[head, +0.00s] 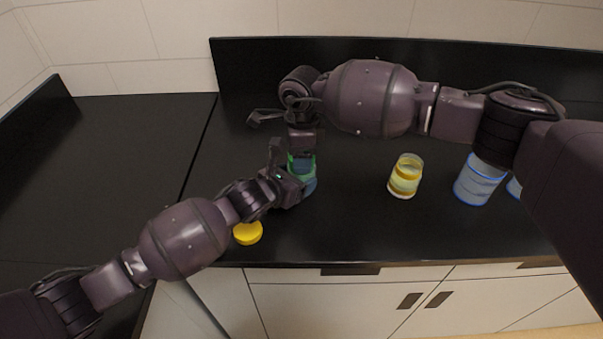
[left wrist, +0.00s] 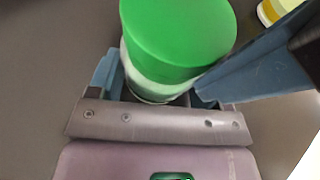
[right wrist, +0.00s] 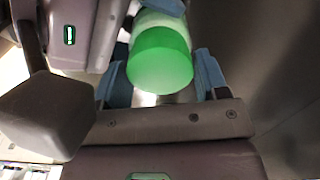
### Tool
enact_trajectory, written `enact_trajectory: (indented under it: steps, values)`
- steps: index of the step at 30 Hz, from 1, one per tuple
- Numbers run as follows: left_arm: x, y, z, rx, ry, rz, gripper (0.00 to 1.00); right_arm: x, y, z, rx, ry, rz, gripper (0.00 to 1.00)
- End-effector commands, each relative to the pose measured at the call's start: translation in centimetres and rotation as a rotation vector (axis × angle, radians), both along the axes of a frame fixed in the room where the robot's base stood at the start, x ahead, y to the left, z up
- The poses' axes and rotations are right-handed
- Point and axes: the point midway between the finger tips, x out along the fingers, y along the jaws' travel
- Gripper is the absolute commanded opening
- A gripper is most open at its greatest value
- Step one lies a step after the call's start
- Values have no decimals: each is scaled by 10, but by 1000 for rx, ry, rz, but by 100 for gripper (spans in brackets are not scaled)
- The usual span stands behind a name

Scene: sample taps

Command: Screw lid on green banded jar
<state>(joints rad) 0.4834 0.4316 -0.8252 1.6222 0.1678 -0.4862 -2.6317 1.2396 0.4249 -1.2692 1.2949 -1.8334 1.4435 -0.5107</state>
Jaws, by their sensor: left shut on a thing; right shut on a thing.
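The green banded jar (left wrist: 150,84) is upright on the counter, mostly hidden in the head view by my two hands. My left gripper (head: 298,183) is shut on its body from the side; its blue fingers flank the pale jar in the left wrist view. The green lid (right wrist: 160,60) is at the top of the jar, and its flat top also shows in the left wrist view (left wrist: 180,25). My right gripper (head: 302,160) points down from above and is shut on the lid. I cannot tell how far the lid is threaded.
A yellow lid (head: 248,233) lies near the counter's front edge, close to my left forearm. A yellow-banded jar (head: 405,177) stands to the right. A blue-banded jar (head: 478,181) stands farther right, with another partly hidden. The left counter (head: 120,150) is clear.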

Motion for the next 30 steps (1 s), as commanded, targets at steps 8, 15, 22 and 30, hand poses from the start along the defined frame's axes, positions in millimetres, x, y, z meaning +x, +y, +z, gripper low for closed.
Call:
enact_trajectory:
  steps: [8,15,22,30]
  values:
    - [0,0,-1,1,1,1,6,0,0,0,-1,0,3,96]
    - [0,0,-1,1,1,1,6,0,0,0,-1,1,4,97]
    - [0,0,-1,1,1,1,6,1,0,18,-1,-3,4,97]
    - [0,0,-1,1,1,1,6,1,0,70,-1,-4,5,97]
